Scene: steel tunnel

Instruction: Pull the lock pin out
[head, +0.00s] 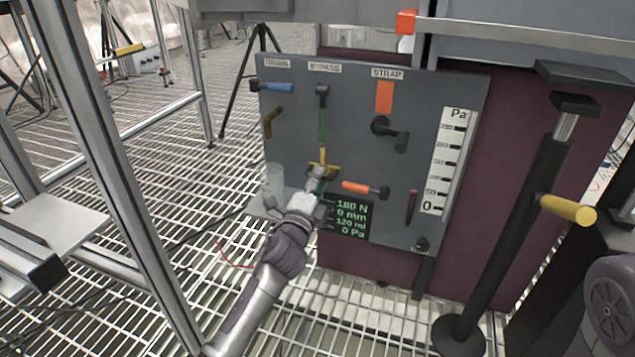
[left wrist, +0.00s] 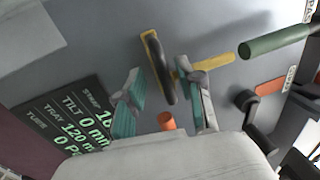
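A yellow piece (head: 326,168), probably the lock pin, is on the grey panel (head: 290,150) below the green bypass handle (head: 323,122). In the left wrist view its yellow part (left wrist: 215,61) runs beside a black bar (left wrist: 158,68) with a yellow edge. No label confirms which part is the pin. My left gripper (head: 316,180) is right in front of it, partly hiding it. In the left wrist view my gripper (left wrist: 168,98) is open, its teal-padded fingers apart, with the black bar beyond the gap. I cannot tell whether anything touches. My right gripper is not in view.
An orange handle (head: 357,187) sits close to the right of my left gripper, above a display (head: 347,218). A blue handle (head: 272,87), a black lever (head: 390,132) and a dark red handle (head: 411,206) also project. A clear container (head: 272,179) stands at left.

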